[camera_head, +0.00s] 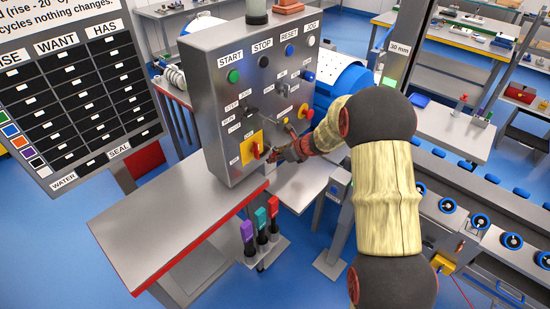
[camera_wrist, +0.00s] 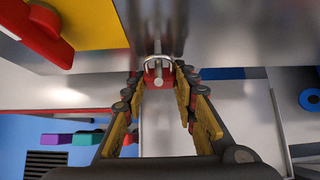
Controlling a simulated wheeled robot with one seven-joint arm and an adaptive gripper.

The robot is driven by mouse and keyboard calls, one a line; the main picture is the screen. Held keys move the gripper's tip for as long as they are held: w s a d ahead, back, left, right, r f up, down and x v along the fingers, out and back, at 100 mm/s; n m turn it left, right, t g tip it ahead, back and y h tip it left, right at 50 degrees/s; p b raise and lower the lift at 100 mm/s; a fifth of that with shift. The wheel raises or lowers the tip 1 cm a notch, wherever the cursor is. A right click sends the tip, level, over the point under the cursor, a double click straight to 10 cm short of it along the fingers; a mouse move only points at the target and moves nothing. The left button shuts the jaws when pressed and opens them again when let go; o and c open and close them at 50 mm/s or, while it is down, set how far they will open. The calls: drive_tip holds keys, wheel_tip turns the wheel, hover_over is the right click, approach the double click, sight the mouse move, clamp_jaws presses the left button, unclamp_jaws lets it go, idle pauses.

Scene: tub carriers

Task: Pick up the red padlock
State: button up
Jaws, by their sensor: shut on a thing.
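The red padlock (camera_wrist: 158,80) shows in the wrist view between the tips of my gripper (camera_wrist: 157,86), with its silver shackle pointing up toward the grey panel. My gripper is shut on its red body. In the head view my gripper (camera_head: 290,151) is close to the front of the grey control panel (camera_head: 215,120), just right of a yellow plate with a red rotary handle (camera_head: 256,151). The padlock cannot be made out clearly there. The red handle (camera_wrist: 42,30) also shows at upper left in the wrist view. Whether the shackle touches anything is unclear.
A grey worktop with a red edge (camera_head: 165,215) lies below the panel. Purple, teal and red handled items (camera_head: 260,220) stand in a holder beneath. A roller conveyor (camera_head: 490,215) is at right. A black chart board (camera_head: 75,95) stands at left.

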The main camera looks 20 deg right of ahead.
drive_tip(key=shift+r, duration=0.55)
drive_tip(key=s+d, duration=0.4)
drive_tip(key=s, duration=0.4)
drive_tip(key=s+d+p, duration=0.1)
drive_tip(key=s+d, duration=0.3)
drive_tip(key=s, duration=0.3)
drive_tip(key=shift+s+d, duration=0.4)
drive_tip(key=shift+r, duration=0.1)
